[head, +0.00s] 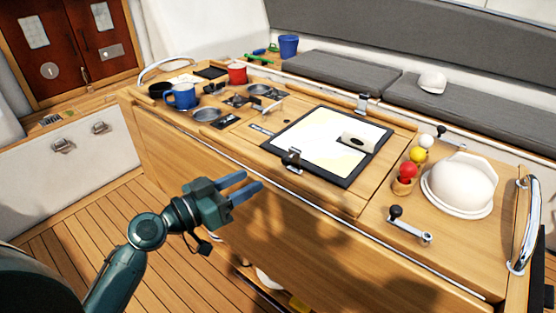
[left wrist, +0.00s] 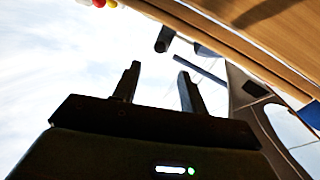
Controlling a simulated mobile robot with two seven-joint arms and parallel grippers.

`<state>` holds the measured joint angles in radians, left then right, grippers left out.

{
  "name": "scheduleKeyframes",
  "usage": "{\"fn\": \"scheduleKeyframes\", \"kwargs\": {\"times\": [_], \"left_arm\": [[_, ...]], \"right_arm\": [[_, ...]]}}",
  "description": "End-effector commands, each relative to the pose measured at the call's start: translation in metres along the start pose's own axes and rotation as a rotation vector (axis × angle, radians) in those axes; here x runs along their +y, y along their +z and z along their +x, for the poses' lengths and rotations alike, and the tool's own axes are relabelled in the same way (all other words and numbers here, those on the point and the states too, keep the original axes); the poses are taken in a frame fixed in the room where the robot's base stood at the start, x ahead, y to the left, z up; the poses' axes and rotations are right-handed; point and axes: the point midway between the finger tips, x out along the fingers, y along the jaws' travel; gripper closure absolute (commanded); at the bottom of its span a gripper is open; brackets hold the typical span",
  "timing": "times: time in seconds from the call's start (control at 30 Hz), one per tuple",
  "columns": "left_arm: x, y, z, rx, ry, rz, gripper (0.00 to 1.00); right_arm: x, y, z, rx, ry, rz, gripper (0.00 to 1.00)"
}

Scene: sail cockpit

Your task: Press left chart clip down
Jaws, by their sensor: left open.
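A chart board (head: 352,184) with a black edge and a white and yellow chart (head: 318,135) lies on the wooden cockpit table. One dark chart clip (head: 291,160) sits at its near left edge. Another clip (head: 362,103) stands at its far edge. I cannot tell from the picture how far either clip is pressed. My left gripper (head: 253,181) is open and empty in front of the table, left of and below the near clip, and apart from it. Its two fingers also show in the left wrist view (left wrist: 159,70), with nothing between them. My right gripper does not show.
A blue mug (head: 181,96), a red mug (head: 237,73) and burners stand at the table's left. At the right are a white dome (head: 461,184), coloured balls (head: 408,171) and a crank handle (head: 409,225). A metal rail (head: 525,225) bounds the right end.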

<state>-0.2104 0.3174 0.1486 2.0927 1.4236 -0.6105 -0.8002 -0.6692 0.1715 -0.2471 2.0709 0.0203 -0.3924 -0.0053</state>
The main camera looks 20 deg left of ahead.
Motion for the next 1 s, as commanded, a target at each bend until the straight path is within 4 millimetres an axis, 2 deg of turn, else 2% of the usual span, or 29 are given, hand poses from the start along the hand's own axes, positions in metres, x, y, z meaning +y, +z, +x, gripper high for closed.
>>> {"fn": "scheduleKeyframes", "kwargs": {"times": [0.03, 0.2, 0.4, 0.6, 0.87, 1.0], "left_arm": [[0.001, -0.006, 0.013, 0.004, 0.001, -0.003, 0.57], [0.001, -0.005, 0.049, 0.002, 0.000, -0.004, 0.57], [0.001, -0.002, 0.079, 0.000, -0.001, -0.002, 0.57], [0.001, 0.000, 0.092, -0.002, 0.000, 0.000, 0.57], [0.001, 0.001, 0.092, -0.002, 0.000, 0.000, 0.57], [0.001, 0.001, 0.092, -0.002, 0.000, 0.000, 0.68]], "right_arm": [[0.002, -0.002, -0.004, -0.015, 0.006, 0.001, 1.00], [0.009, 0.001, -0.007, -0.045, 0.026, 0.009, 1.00], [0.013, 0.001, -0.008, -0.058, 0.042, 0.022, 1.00], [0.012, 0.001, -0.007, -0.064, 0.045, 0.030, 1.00], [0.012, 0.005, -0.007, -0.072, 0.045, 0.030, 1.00], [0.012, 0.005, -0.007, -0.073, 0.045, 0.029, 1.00]]}}
